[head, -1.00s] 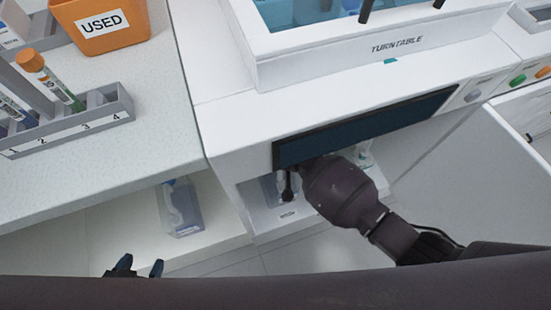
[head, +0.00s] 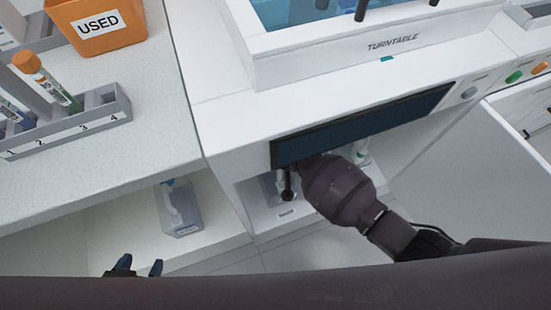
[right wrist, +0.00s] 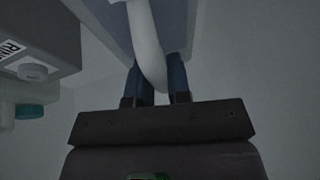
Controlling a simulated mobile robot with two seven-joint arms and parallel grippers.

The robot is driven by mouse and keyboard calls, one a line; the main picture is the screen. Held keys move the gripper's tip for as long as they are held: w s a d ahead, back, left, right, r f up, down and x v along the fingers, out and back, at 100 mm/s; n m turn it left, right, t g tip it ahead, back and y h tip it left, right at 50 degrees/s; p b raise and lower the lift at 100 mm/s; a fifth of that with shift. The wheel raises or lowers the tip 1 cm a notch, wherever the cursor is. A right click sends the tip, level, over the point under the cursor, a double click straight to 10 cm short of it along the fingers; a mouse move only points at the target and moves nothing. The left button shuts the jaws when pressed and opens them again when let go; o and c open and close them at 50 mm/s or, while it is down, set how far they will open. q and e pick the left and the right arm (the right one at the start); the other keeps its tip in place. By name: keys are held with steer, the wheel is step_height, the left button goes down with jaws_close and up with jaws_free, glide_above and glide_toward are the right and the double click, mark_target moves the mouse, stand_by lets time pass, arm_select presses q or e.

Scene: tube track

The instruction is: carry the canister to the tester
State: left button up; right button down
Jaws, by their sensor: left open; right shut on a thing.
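My right gripper (right wrist: 160,85) is shut on the pale curved handle of a canister (right wrist: 182,22), whose grey-blue body fills the top of the right wrist view. In the head view, part of a clear canister (head: 270,188) shows beside my right arm, inside the open bay under the white machine marked TURNTABLE (head: 345,75); my wrist hides the right gripper there. Another clear canister with a blue cap (head: 180,210) stands on the low shelf to the left. My left gripper (head: 138,268) is open and empty at the bottom edge. I cannot tell which machine is the tester.
An open white door (head: 470,160) stands right of the bay. A rack with tubes (head: 85,125) and an orange USED bin (head: 100,28) stand on the left counter. In the right wrist view, a box with a partly cut-off label (right wrist: 40,40) and a teal cap (right wrist: 30,111) are at left.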

arm_select(q)
steer(key=shift+r, duration=0.1)
arm_select(e)
steer(key=shift+w, duration=0.1)
stand_by(0.3)
steer(key=c, duration=1)
jaws_free()
steer(key=shift+f, duration=0.1)
steer(key=shift+s+f, duration=0.2)
steer(key=p+v, duration=0.1)
steer(key=v, duration=0.1)
steer(key=w+p+v, duration=0.1)
steer(key=v, duration=0.1)
steer(key=shift+s+r, duration=0.15)
steer(key=shift+r, duration=0.4)
arm_select(q)
steer(key=p, duration=0.1)
steer(key=s+r+n+p, duration=0.1)
steer(key=shift+s+a+r+p, duration=0.2)
steer(key=shift+a+r+p, duration=0.05)
steer(key=shift+a+p, duration=0.15)
arm_select(e)
steer(key=v, duration=0.6)
steer(key=shift+s+d, duration=0.15)
steer(key=shift+s, duration=0.25)
arm_select(q)
steer(key=shift+d, duration=0.1)
